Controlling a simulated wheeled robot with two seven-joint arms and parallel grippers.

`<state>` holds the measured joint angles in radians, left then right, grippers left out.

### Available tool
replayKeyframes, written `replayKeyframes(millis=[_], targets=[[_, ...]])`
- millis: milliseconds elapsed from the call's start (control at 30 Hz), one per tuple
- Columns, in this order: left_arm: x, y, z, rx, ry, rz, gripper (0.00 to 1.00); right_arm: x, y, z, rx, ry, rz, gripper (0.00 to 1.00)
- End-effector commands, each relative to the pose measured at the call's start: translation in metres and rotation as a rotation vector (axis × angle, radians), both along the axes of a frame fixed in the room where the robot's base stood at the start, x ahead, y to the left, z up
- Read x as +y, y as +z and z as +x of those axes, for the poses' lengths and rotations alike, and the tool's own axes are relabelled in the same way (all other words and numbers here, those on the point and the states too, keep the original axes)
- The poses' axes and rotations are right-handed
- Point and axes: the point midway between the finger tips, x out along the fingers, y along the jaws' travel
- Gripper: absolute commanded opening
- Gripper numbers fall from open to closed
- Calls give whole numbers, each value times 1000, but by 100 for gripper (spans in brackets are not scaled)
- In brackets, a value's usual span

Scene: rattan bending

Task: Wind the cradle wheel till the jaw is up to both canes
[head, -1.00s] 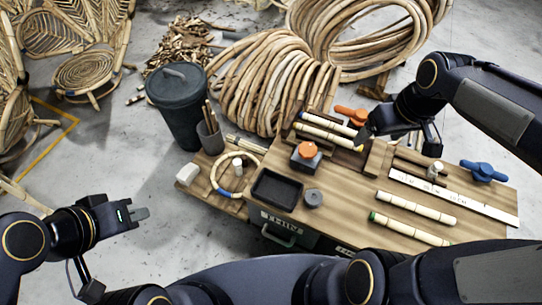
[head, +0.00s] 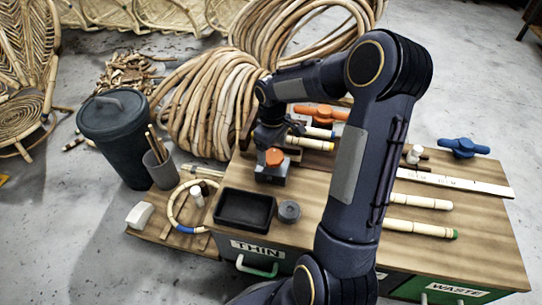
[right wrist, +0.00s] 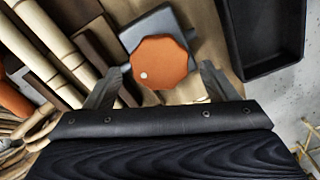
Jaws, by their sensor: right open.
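My right gripper (head: 271,140) is open, above an orange knob (head: 274,157) on a grey block. In the right wrist view the knob (right wrist: 159,62) lies just ahead of and between the open fingers (right wrist: 162,82); contact cannot be told. Two pale canes lie in the wooden cradle beside it, a yellow-ended one (head: 312,144) and a dark-ended one (head: 320,132). The canes also show at the left of the wrist view (right wrist: 48,60). Dark wooden bars (right wrist: 97,38) lie between canes and knob; any gap is unclear. My left gripper is out of view.
A black tray (head: 245,209) and a grey round piece (head: 289,211) stand near the knob. Two loose canes, a long ruler (head: 465,182) and a blue handle (head: 462,147) are on the right. A dark bin (head: 116,135) and coiled rattan stand behind.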

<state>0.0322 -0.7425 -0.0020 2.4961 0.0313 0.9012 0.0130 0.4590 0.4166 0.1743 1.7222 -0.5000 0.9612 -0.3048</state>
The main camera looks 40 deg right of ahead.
Motion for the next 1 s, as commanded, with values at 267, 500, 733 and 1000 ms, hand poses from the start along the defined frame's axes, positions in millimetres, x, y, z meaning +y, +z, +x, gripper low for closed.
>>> replayKeyframes(millis=[267,500,733,1000], targets=[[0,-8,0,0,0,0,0,0,-18,0,-1,0,0,79],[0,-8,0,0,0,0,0,0,-17,0,-1,-1,0,72],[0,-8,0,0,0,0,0,0,-17,0,-1,-1,0,42],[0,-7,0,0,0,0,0,0,-16,0,0,-14,0,34]])
